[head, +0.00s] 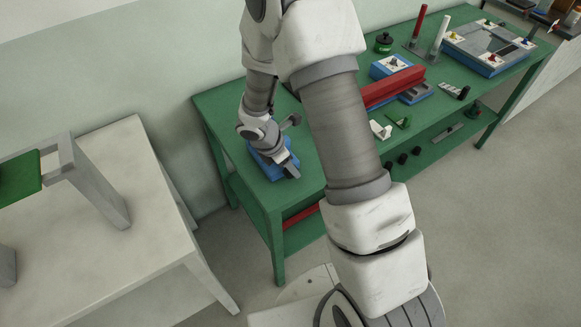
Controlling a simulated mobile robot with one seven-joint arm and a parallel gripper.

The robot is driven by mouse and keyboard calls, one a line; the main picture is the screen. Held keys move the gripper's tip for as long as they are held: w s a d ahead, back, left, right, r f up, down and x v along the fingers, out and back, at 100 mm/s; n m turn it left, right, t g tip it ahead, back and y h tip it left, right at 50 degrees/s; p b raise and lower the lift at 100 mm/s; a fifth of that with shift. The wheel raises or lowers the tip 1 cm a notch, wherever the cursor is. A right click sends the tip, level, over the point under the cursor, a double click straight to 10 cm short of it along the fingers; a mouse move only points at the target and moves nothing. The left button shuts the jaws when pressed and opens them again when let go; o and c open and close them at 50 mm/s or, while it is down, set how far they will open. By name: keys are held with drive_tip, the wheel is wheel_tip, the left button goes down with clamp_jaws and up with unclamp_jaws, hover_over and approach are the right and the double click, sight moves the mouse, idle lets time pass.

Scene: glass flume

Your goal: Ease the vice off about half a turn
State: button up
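A blue block-like body (262,168), which looks like the vice, sits at the left end of the green bench (222,98). My arm reaches down over it, and my gripper (289,168) is at its right side, pointing down. My gripper and wrist cover much of the blue body. I cannot make out a vice handle or screw, nor whether the fingers touch one. The finger gap is too small and hidden to tell open from shut.
A red bar (405,84) lies mid-bench, partly behind my arm. A blue box (390,66), a dark green round item (383,42) and a blue-edged panel (487,46) stand farther right. A white table (110,235) with a grey frame is at the left.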

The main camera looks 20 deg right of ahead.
drive_tip(key=shift+w+d+f, duration=0.1)
drive_tip(key=shift+d+f, duration=0.1)
drive_tip(key=shift+f, duration=0.35)
clamp_jaws()
